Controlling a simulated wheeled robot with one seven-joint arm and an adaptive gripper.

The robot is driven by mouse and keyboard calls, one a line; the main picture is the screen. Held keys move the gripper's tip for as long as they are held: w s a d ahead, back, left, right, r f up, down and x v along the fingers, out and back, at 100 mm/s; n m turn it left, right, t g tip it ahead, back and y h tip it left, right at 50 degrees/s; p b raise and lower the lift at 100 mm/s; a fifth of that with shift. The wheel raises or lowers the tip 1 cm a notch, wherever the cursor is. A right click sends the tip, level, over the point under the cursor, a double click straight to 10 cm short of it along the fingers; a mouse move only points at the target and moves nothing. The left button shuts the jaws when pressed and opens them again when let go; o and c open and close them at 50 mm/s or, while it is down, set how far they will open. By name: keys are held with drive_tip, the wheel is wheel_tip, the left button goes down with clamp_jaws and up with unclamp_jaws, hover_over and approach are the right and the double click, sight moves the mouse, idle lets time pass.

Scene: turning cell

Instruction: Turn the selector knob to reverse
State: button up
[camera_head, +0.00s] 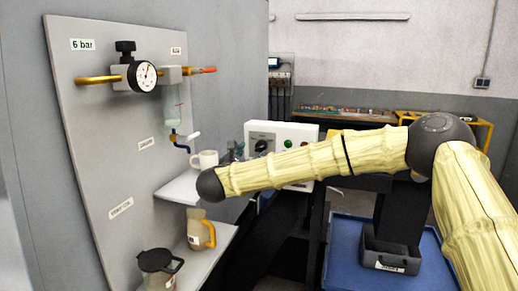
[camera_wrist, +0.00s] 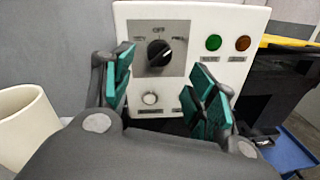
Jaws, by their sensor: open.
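The selector knob (camera_wrist: 160,53) is black and round, on a grey plate on the white control panel (camera_wrist: 225,15). In the wrist view its pale pointer mark seems to lean to the upper right, between the top label, which looks like OFF, and the right label. The other labels are too blurred to read surely. In the head view the knob (camera_head: 261,146) shows above my arm. My gripper (camera_wrist: 167,88) is open and empty, its teal-padded fingers on either side of and below the knob in the picture, with no visible contact.
A white mug (camera_wrist: 24,130) stands left of my gripper. A gauge board (camera_head: 100,130) stands at left. A dark bin (camera_head: 390,258) lies on a blue surface.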

sight(259, 149)
drive_tip(key=p+x, duration=0.1)
drive_tip(key=x, duration=0.6)
drive_tip(key=shift+w+p, duration=0.25)
drive_tip(key=shift+p, duration=0.05)
